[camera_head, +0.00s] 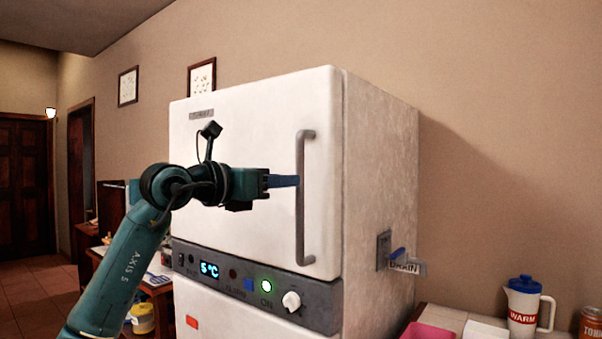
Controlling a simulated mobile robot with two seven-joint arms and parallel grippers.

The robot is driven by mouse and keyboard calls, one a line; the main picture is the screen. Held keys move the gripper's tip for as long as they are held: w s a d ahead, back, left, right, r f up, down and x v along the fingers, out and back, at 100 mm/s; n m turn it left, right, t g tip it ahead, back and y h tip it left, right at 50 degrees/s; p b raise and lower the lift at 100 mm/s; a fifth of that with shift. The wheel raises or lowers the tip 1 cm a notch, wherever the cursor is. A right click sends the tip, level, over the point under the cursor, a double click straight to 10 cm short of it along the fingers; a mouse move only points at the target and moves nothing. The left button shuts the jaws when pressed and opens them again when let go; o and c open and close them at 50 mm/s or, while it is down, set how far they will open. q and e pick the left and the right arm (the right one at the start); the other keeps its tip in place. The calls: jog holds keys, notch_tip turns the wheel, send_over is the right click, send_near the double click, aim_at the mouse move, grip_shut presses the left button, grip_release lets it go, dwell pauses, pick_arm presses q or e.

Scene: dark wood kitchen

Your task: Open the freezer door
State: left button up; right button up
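The white freezer (245,130) stands in the middle of the head view with its door shut. A grey vertical bar handle (302,200) runs along the right side of the door front. My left gripper (298,181) is in front of the door, with its blue fingers pointing right and their tips at the handle's left edge, around mid-height. I cannot tell whether the fingers are around the handle or only beside it, nor how far apart they are. My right gripper is not in view.
Below the door a control panel (325,305) shows 5°C, a green light and a white knob (291,301). A drain valve (398,254) sticks out from the right side. A counter at the lower right holds a white jug (522,308), a can (590,328) and a pink container (428,331).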

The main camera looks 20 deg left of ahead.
pick_arm(q)
jog(key=p+x, duration=0.1)
jog(key=x, duration=0.4)
jog(key=shift+w+d, duration=0.15)
jog(key=shift+w, duration=0.05)
jog(key=shift+c, duration=0.4)
grip_shut()
